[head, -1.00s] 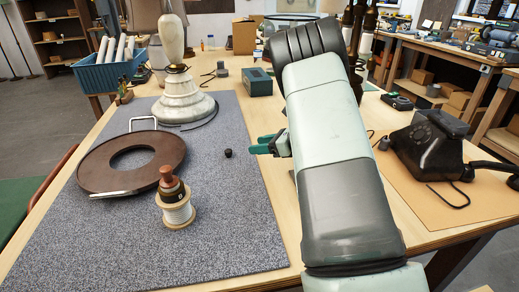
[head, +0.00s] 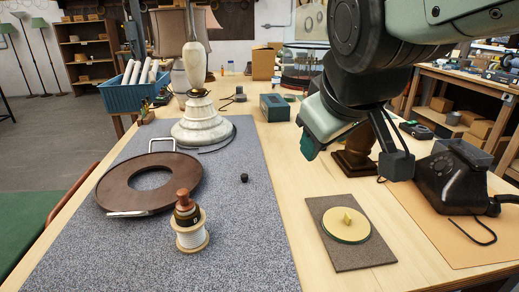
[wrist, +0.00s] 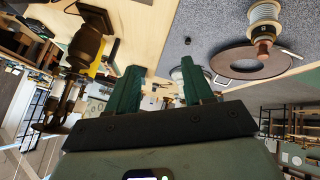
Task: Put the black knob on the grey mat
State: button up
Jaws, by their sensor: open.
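The small black knob (head: 244,178) lies on the large speckled blue-grey mat (head: 235,245), near its right edge. A smaller square grey-brown mat (head: 378,257) lies on the bare wood to the right, with a round yellow-green disc (head: 346,226) on it. My gripper (head: 309,147) is in the air to the right of the knob and apart from it. In the wrist view its two green fingers (wrist: 161,82) are spread with nothing between them.
On the speckled mat are a brown ring (head: 117,187) with metal handles, a wire spool (head: 191,236) and a white lamp base (head: 201,127). A black telephone (head: 453,178) stands at the right. A green box (head: 275,107) is behind. The mat around the knob is clear.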

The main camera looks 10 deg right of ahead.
jog(key=s+a+f+m+g+y, duration=0.1)
jog(key=s+a+f+m+g, duration=0.1)
jog(key=s, duration=0.7)
jog(key=shift+s+a+f+m, duration=0.35)
jog(key=shift+a+m, duration=0.55)
jog(key=shift+m, duration=0.3)
